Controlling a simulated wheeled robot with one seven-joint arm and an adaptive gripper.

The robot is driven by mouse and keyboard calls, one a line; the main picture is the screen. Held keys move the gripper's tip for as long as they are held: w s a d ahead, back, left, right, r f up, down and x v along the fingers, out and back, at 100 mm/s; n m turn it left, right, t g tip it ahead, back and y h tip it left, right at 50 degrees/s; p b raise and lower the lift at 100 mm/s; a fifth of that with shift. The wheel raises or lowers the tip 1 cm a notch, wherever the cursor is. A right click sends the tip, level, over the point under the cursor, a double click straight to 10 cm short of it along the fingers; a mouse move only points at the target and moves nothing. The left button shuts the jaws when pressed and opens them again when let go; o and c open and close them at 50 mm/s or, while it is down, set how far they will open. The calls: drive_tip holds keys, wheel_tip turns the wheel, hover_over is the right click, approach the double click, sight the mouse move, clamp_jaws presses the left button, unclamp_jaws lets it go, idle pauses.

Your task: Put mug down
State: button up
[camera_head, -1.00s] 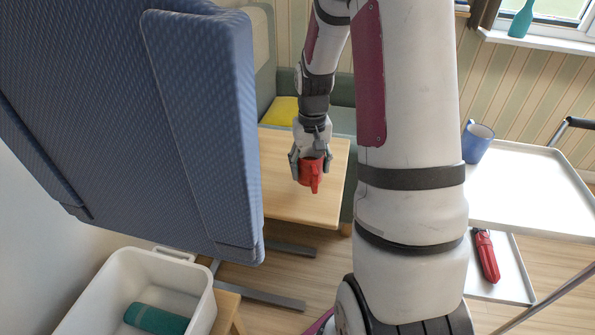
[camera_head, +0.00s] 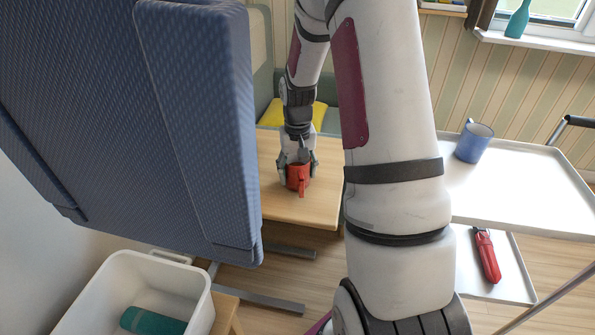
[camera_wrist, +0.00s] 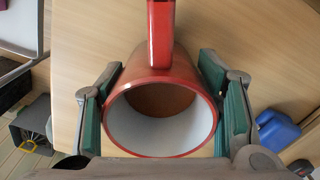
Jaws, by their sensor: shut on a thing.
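A red mug (camera_head: 299,177) with a white inside is held in my gripper (camera_head: 297,172) over the wooden table (camera_head: 300,211). In the wrist view the mug (camera_wrist: 160,118) sits between the two green-padded fingers, its rim towards the camera and its handle (camera_wrist: 161,30) pointing to the top of the picture. My gripper (camera_wrist: 163,115) is shut on the mug's sides. The mug looks upright and at or close to the tabletop (camera_wrist: 215,45); I cannot tell whether its base touches, as the base is hidden in the wrist view.
A blue padded panel (camera_head: 200,130) stands close on the left. A white bin (camera_head: 125,285) holds a teal bottle (camera_head: 152,320). On the right, a white trolley (camera_head: 520,190) carries a blue mug (camera_head: 473,142), with a red item (camera_head: 487,256) on its lower shelf. The table's near part is clear.

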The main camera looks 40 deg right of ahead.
drive_tip(key=o, duration=1.6)
wheel_tip(320, 180, up, 12)
drive_tip(key=shift+r+p, duration=0.1)
drive_tip(key=shift+p, duration=0.85)
